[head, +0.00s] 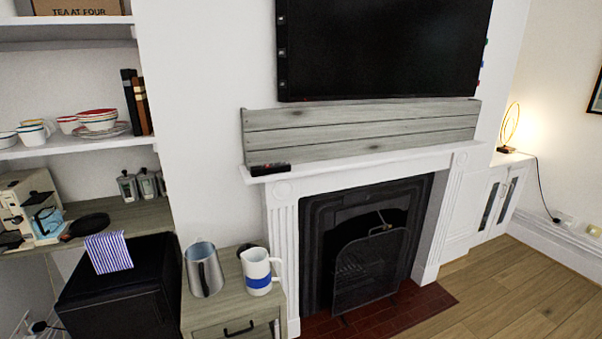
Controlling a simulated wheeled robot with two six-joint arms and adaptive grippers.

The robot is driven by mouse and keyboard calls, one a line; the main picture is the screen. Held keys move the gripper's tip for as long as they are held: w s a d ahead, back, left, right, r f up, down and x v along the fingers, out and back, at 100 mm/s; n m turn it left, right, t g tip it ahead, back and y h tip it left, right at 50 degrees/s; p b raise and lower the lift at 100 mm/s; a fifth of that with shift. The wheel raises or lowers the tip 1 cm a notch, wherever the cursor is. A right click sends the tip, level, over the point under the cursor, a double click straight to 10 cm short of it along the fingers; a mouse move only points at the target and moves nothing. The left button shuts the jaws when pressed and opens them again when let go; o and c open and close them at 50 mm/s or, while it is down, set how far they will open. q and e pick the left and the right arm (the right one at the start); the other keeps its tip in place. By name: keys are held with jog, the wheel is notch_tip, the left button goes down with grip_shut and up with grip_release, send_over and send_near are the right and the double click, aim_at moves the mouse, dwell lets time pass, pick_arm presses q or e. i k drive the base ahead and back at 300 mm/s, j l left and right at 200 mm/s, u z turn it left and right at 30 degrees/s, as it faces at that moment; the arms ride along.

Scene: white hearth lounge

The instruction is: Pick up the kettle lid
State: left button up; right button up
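Neither of my grippers shows in the head view. I cannot tell for certain which thing is the kettle lid. A small dark round thing (244,248), partly hidden behind the white jug, lies on the wooden cabinet top and may be it. An open-topped metal vessel (205,270) stands upright on the cabinet, left of the jug. The white jug (258,266) has a blue band and its handle faces right.
The small wooden cabinet (232,308) stands between a black box-shaped unit (120,288) with a striped cloth (108,252) and the white fireplace (281,232). A coffee machine (32,205) and several canisters stand on the counter. Wooden floor (515,290) is clear at right.

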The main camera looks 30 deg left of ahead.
aim_at(247, 246)
jog(key=u, duration=1.6)
